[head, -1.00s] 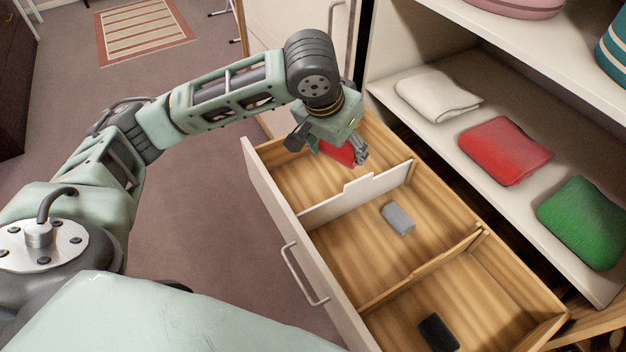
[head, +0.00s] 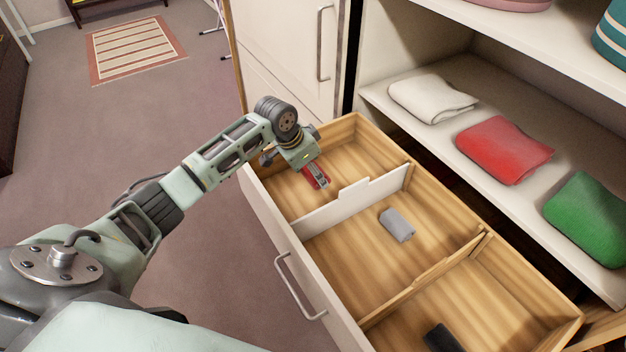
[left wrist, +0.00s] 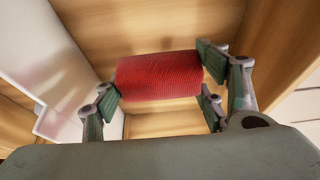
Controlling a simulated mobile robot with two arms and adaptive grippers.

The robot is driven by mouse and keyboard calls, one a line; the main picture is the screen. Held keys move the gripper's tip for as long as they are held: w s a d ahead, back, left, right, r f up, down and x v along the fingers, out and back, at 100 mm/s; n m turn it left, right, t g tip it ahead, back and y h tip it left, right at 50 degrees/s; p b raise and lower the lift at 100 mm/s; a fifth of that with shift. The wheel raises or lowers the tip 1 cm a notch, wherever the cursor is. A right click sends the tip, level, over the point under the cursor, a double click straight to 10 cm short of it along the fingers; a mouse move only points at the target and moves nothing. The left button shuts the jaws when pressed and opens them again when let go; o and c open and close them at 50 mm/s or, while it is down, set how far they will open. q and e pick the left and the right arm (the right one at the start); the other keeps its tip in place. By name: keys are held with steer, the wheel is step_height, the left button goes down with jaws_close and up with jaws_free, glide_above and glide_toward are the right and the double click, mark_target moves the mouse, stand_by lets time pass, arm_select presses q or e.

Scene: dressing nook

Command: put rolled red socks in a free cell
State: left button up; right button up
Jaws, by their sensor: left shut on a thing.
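The rolled red socks (head: 308,174) are held by my left gripper (head: 317,176), over the far cell of the open wooden drawer (head: 345,128). In the left wrist view the red roll (left wrist: 158,76) lies crosswise between the fingers (left wrist: 160,90), which press on its two ends. I cannot tell whether the roll touches the cell floor. No other thing shows in that far cell. A grey roll (head: 397,225) lies in the middle cell and a black roll (head: 441,338) in the near cell. My right gripper is not in view.
Folded white (head: 432,98), red (head: 503,149) and green (head: 588,217) cloths lie on the shelf at right.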

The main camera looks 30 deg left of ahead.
mark_target(307, 171)
arm_select(q)
steer(key=shift+f, duration=2.05)
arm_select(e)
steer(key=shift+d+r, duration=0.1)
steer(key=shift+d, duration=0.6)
arm_select(q)
steer(key=shift+f, duration=0.2)
steer(key=o, duration=1.1)
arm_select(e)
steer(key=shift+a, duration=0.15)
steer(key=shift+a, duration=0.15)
arm_select(q)
steer(key=shift+r, duration=0.25)
steer(key=v, duration=1)
steer(key=shift+s+a+r, duration=0.1)
steer(key=shift+r, duration=0.15)
steer(key=shift+s+a+r, duration=0.1)
steer(key=shift+s+r, duration=0.2)
steer(key=shift+r, duration=0.35)
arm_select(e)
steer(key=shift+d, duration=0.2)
